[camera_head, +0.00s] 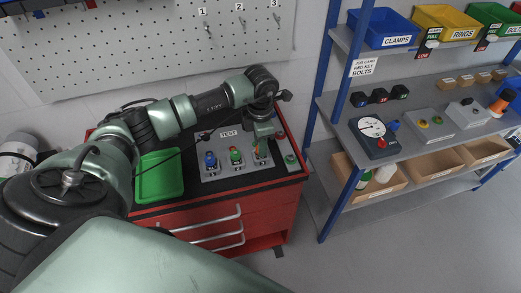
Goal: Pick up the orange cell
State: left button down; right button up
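My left arm reaches in from the left over the red cabinet. Its gripper (262,138) points down at the right end of the grey test panel (222,173). A small item with orange and green on it (261,151) stands in that right station, right under or between the fingers; it may be the orange cell. The gripper partly covers it, and I cannot tell whether the fingers are shut on it. My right gripper is not in view.
A blue-topped item (210,159) and a red and green one (236,156) stand on the panel left of the gripper. A green tray (160,174) lies on the red cabinet (206,232). A blue-posted shelf rack (337,120) stands to the right.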

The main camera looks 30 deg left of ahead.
pick_arm(q)
notch_tip(320, 180, up, 20)
jog(key=b, duration=0.4)
dwell(0.3)
